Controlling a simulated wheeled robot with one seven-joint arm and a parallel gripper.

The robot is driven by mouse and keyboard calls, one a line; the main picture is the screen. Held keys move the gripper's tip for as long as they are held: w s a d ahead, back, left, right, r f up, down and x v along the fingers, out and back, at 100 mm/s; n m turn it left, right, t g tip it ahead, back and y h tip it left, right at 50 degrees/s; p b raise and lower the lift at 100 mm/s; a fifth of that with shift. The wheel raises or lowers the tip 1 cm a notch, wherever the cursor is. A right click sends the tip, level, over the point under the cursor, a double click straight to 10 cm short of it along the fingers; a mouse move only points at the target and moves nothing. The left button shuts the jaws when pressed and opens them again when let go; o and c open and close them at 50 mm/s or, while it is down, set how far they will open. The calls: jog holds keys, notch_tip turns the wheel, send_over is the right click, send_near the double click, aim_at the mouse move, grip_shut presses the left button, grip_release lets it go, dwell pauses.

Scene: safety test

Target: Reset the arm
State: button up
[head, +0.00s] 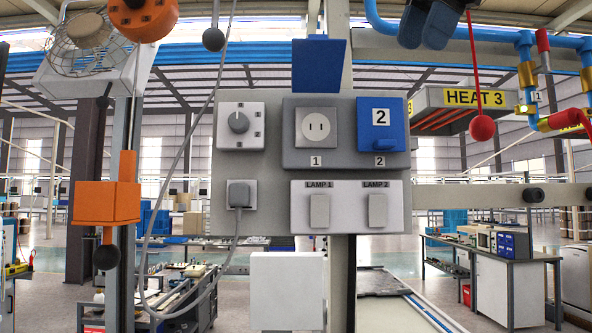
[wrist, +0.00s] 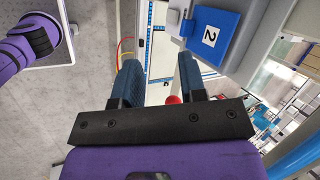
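My gripper (wrist: 160,75) shows in the wrist view with two blue padded fingers well apart and nothing between them. In the head view, its dark blue fingertips (head: 428,24) hang in from the top edge, above and right of the grey panel (head: 262,170). The rest of my arm is out of the head view, apart from a purple link at the upper left of the wrist view. The blue cover marked 2 (head: 380,125) is down over its socket; it also shows in the wrist view (wrist: 212,38), right of the fingers.
Socket 1 (head: 315,128) has its blue cover (head: 319,65) raised. A grey plug (head: 239,194) with a cord sits at the panel's lower left. A red ball (head: 482,127) hangs on a cord right of my gripper. Blue pipes (head: 525,60) and the HEAT 3 unit (head: 470,98) are at the right.

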jog(key=s+d+f+n+h, duration=0.1)
jog(key=d+f+n, duration=0.3)
jog(key=f, duration=1)
jog(key=s+d+f+n+h, duration=0.1)
jog(key=s+d+f+n, duration=0.2)
jog(key=f, duration=1.1)
jog(key=s+d+f+n+h, duration=0.1)
jog(key=s+d+f+n, duration=0.2)
jog(key=f, duration=1.2)
jog(key=d+n, duration=0.3)
jog(key=shift+d+n+h, duration=0.25)
jog(key=shift+n+h, duration=0.05)
